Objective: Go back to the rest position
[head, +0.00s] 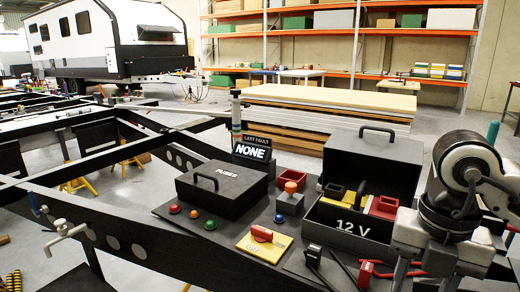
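My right arm (464,165), white and dark grey, stands at the right edge beside the battery box. Its lower end is near the bottom right, and I cannot make out clearly whether its fingers are open or shut. My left arm and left gripper do not show. A black box marked FUSES (220,190) sits on the chassis with its lid down. The black box marked 12 V (350,222) has its lid (370,160) raised. Red and yellow parts show inside it.
A dark panel holds coloured buttons (210,224), an orange knob (291,187) and a red switch (262,234) on a yellow plate. A display (252,148) reads LAST FAULT NONE. Chassis beams (130,235) run left. Stacked boards (320,115), shelving and a caravan (105,40) stand behind.

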